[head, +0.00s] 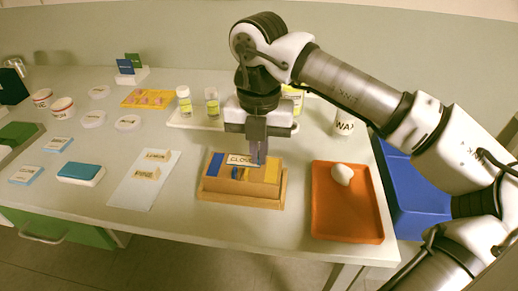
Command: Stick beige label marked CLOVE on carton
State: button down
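A beige label marked CLOVE (239,160) is over the top of a tan carton (243,190). My gripper (257,162) points down over the carton. Its fingers are close together at the label's right end and appear shut on it. I cannot tell whether the label touches the carton. The carton's top shows blue and yellow parts, partly covered by the label and fingers. A white sheet (136,194) left of the carton holds beige labels: one at the back (157,156) and one nearer the front (147,174).
An orange tray (346,226) with a white lump (342,174) is right of the carton, beside a blue bin (405,195). A WAX cup (344,123) and small bottles (184,101) stand behind. White-blue boxes (81,173), lids and jars are at the left.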

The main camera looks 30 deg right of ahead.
jog(key=shift+f+b, duration=0.45)
jog(key=shift+b, duration=0.15)
dwell(1.8)
jog(key=c, duration=1.6)
grip_release()
jog(key=shift+r, duration=0.15)
jog(key=shift+r+p, duration=2.55)
jog(key=shift+r, duration=1.4)
